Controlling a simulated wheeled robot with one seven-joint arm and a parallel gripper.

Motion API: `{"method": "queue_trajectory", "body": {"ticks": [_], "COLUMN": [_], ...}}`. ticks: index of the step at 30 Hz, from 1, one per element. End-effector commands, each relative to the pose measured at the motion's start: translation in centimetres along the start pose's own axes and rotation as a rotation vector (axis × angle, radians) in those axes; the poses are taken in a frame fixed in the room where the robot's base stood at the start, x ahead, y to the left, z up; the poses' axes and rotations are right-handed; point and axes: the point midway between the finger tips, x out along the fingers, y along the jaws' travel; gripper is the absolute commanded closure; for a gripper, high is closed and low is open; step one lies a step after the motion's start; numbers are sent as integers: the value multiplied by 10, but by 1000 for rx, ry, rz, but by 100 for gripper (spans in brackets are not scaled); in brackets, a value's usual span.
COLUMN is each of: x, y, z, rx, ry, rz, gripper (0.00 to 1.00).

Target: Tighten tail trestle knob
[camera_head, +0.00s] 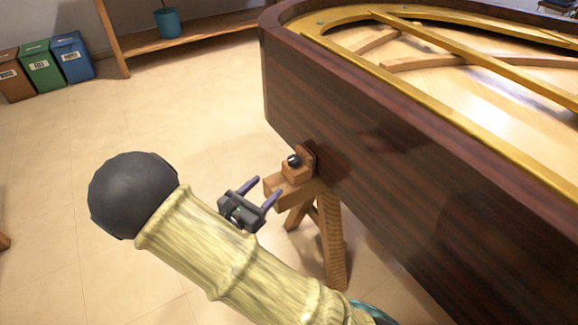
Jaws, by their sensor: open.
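The wooden trestle (333,240) stands at the tail of the dark brown piano (390,165), below its side. A small dark knob (293,160) sits on a wooden block on top of the trestle, close to the piano's side. My gripper (262,190) is open, with two purple fingers pointing up and right toward the trestle top. It is left of the knob and appears apart from it. The right finger appears close to the end of the trestle's top beam in the picture; whether they touch I cannot tell. Nothing shows between the fingers.
My arm comes in from the bottom. The piano's side wall fills the right. Brown, green and blue bins (42,68) stand at the upper left, beside a wooden shelf (190,35) with a blue pot (167,22). The tiled floor (120,120) on the left is free.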

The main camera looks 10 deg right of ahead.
Motion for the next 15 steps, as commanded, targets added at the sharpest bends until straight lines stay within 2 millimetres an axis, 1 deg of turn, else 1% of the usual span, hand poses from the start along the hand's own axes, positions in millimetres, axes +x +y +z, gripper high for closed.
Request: {"method": "queue_trajectory", "body": {"ticks": [1, 3, 15], "x": [10, 22, 92], "y": [-1, -1, -1], "z": [-2, -2, -2], "rx": [1, 1, 2], "ry": [0, 0, -1], "rz": [-4, -4, -3], "gripper": [45, 45, 45]}}
